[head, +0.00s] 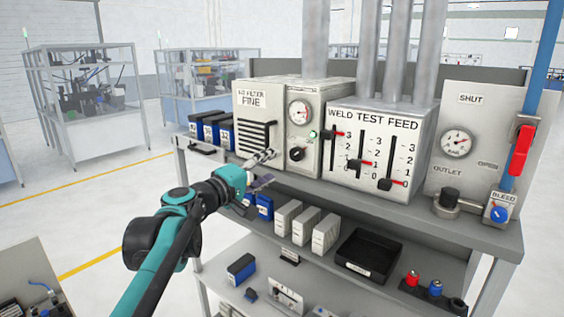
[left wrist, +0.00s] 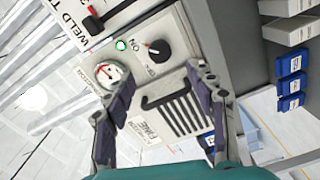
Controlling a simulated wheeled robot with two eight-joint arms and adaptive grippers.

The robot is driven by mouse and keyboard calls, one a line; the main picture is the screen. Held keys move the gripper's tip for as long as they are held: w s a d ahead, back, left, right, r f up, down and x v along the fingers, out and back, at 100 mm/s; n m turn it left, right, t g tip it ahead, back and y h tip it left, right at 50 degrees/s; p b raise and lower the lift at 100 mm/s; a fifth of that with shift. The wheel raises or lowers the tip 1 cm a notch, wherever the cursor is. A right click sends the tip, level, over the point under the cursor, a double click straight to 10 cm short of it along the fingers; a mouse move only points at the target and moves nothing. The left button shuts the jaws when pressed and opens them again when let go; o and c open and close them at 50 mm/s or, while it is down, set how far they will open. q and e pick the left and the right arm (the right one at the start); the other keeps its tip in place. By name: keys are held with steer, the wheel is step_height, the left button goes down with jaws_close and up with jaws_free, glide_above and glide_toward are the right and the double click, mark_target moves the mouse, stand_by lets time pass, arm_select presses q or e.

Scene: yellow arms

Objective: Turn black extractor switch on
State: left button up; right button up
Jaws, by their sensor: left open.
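My left gripper (head: 264,160) is open and empty, left of the switch and in front of the box's lower part. In the left wrist view its fingers (left wrist: 160,85) are apart, with the switch beyond them and nothing between. My right gripper is not in view.
The weld test feed panel (head: 374,120) with red-handled sliders stands right of the switch. A gauge (head: 300,112) sits above it. A black louvred grille (head: 257,137) is to its left. The shelf edge (head: 340,197) runs below, with boxes and a black tray (head: 368,254) underneath.

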arm_select(q)
steer(key=shift+v, duration=1.4)
steer(key=shift+f, duration=0.1)
steer(key=s+f+m+g+y+b, duration=0.15)
steer(key=s+f+b, duration=0.4)
steer(key=f, duration=0.65)
steer(key=s+f+m+g+y+b, duration=0.15)
steer(key=s+f+b, duration=0.35)
steer(key=f, duration=0.6)
steer(key=s+f+m+g+y+b, duration=0.15)
steer(key=s+f+b, duration=0.25)
steer(key=f+b, duration=0.55)
steer(key=s+a+f+m+g+y+b, duration=0.1)
steer(key=s+a+f+y+b, duration=0.1)
steer(key=f, duration=1)
steer(key=s+a+f+m+g+y+b, duration=0.1)
steer(key=s+a+f+b, duration=0.3)
steer(key=f, duration=0.8)
steer(key=s+a+f+m+g+y+b, duration=0.1)
steer(key=s+a+f+y+b, duration=0.2)
steer(key=s+f+b, duration=0.4)
step_height(320, 180, down, 5)
steer(key=shift+s+a+f, duration=0.1)
steer(key=shift+s+a, duration=0.45)
steer(key=shift+s, duration=0.35)
